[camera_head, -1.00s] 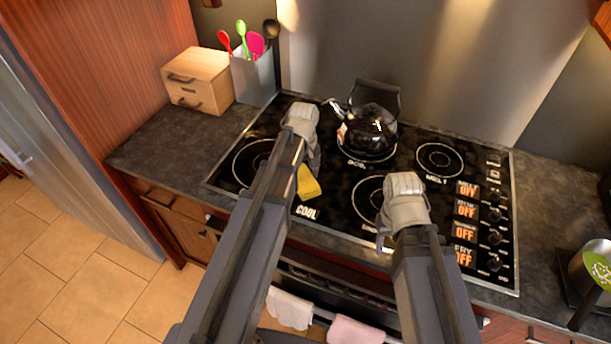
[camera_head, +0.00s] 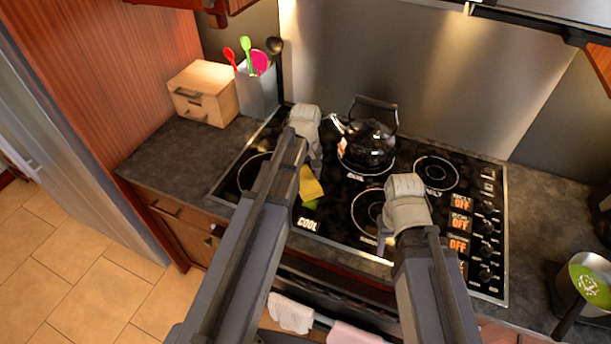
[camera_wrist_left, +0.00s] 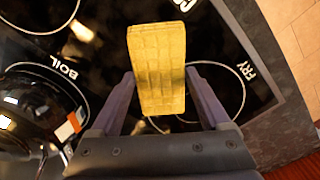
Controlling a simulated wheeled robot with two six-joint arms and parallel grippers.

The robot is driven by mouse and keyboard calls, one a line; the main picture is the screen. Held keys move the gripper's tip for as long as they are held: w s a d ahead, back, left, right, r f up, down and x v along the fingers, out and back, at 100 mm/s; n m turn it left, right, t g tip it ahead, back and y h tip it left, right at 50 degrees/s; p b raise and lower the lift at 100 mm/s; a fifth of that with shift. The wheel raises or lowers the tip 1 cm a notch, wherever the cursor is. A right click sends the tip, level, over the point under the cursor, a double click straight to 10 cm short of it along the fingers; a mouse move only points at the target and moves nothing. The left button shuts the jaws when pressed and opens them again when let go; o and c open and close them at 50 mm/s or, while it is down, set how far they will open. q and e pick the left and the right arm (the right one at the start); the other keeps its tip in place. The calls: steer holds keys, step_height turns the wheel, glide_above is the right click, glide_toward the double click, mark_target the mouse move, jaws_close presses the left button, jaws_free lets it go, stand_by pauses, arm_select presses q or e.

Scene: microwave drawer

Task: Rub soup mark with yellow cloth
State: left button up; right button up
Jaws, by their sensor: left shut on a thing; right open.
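The yellow cloth (camera_head: 311,186) is in my left gripper (camera_head: 314,165), over the front left part of the black cooktop. In the left wrist view the cloth (camera_wrist_left: 157,60) sits between the fingers (camera_wrist_left: 160,88), which are shut on it. A small green patch, seemingly the soup mark (camera_head: 311,204), shows on the cooktop just below the cloth's lower edge; part of it may be hidden by the cloth. I cannot tell whether the cloth touches the glass. My right gripper (camera_head: 386,245) is open and empty over the cooktop's front middle.
A black kettle (camera_head: 368,145) stands on a back burner, right of my left gripper. A pot of green soup (camera_head: 590,285) is at the far right. A wooden drawer box (camera_head: 203,93) and a utensil holder (camera_head: 257,90) stand back left. The left counter (camera_head: 180,155) is clear.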

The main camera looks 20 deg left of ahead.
arm_select(q)
steer(key=shift+r, duration=0.1)
step_height(320, 180, up, 3)
steer(key=p, duration=0.3)
stand_by(0.5)
